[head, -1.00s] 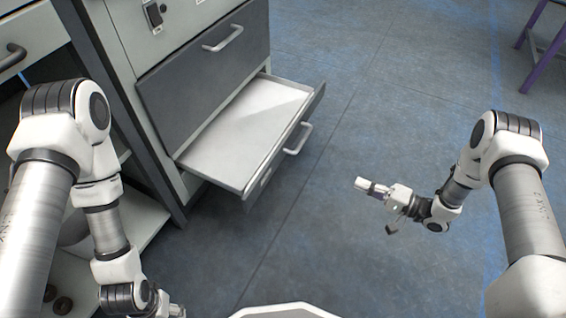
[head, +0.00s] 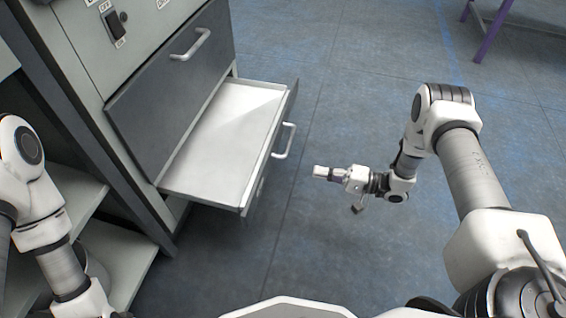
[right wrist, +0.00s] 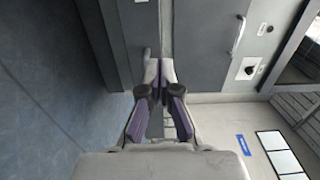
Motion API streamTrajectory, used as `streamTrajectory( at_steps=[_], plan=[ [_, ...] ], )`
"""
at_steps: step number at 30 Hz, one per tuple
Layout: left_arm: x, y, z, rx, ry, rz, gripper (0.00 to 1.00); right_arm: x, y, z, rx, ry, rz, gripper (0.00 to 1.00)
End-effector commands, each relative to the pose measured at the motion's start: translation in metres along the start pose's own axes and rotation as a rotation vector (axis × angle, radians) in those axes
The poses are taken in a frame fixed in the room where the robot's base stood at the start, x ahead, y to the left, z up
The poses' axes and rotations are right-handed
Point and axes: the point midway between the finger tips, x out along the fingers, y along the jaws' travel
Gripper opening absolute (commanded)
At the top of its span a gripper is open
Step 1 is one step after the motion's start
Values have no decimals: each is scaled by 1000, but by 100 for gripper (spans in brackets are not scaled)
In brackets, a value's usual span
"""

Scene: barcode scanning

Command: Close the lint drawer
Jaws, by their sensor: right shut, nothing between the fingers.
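The open drawer (head: 225,138) is the lower one in the grey cabinet. It is pulled out, its white inside looks empty, and its dark front has a light bar handle (head: 285,141). My right gripper (head: 319,171) is shut and empty. It is to the right of the drawer front, apart from it, and points toward it. In the right wrist view, the closed fingers (right wrist: 158,72) show in front of grey drawer panels. My left arm is at the left edge in the head view, with its gripper out of the frame.
A shut drawer with a handle (head: 189,45) is above the open one. A black switch (head: 115,27) is on the cabinet's upper panel. Open shelves (head: 120,258) are at the lower left. Purple table legs (head: 490,35) stand far right. The blue-grey floor right of the drawer is clear.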

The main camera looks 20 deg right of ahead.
Motion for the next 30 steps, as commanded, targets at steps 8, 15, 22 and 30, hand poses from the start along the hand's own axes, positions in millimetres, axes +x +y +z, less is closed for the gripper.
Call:
streamTrajectory(
  at_steps=[8, 15, 22, 30],
  plan=[
    [24, 0, 0, 0, -1, 0, 65, 50, 4, 1, -2, -5, -1, 0],
    [47, -1, -1, -3, 2, 0, 65, 102, 5, 1, -1, -4, -1, 0],
    [61, -1, -2, -7, 5, -1, 65, 132, 2, 0, 0, -2, -1, 0],
    [60, -1, -2, -7, 5, -1, 65, 136, 0, 0, 0, 0, 0, 0]
  ],
)
